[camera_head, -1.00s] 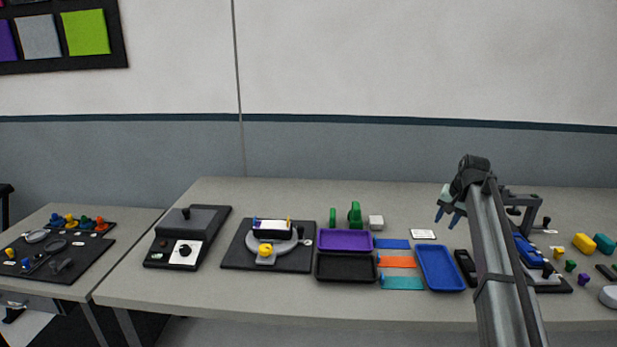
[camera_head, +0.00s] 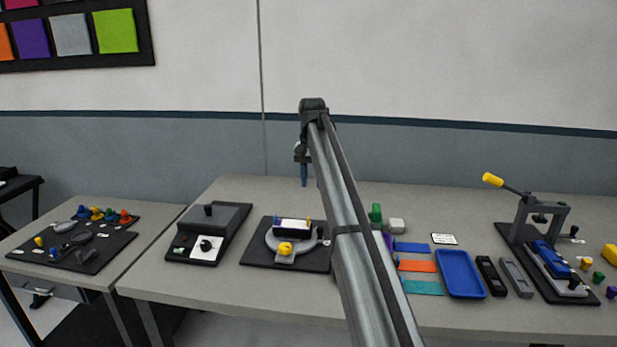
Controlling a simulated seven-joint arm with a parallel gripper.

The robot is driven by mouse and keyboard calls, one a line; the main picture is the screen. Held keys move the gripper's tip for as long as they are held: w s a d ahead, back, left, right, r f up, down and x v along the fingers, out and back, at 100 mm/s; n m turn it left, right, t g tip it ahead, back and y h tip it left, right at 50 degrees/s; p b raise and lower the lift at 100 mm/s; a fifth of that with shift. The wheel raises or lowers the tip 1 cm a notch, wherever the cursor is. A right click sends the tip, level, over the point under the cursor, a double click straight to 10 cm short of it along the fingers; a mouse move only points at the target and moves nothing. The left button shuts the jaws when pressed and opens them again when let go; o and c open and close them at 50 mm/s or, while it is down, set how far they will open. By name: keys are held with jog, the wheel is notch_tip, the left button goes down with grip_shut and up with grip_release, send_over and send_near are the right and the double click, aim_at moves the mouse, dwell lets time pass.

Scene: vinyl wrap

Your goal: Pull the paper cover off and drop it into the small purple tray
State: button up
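My gripper (camera_head: 304,180) hangs in the air with its blue fingers pointing down, seen above the back edge of the table. The fingers show nearly edge-on, so any gap is hidden. I see nothing between or below them. A dark block with a white top face (camera_head: 293,225) sits on a grey round fixture on a black base (camera_head: 258,256), below and slightly left of the gripper in the picture. The white face may be the paper cover; I cannot tell. The small purple tray (camera_head: 389,241) is mostly hidden behind my arm; only a purple sliver shows.
Blue (camera_head: 411,247), orange (camera_head: 417,266) and teal (camera_head: 422,287) strips lie right of my arm. A blue tray (camera_head: 460,274) is beside them. A press with a yellow handle (camera_head: 493,180) stands at the right. A dark box with a knob (camera_head: 208,231) is at the left.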

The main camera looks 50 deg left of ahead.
jog(key=f, duration=1.3)
jog(key=shift+s+a+f, duration=0.15)
jog(key=shift+s+a, duration=0.2)
jog(key=shift+a, duration=0.05)
grip_shut()
jog(key=shift+r, duration=0.75)
dwell(1.1)
jog(key=shift+r, duration=3.35)
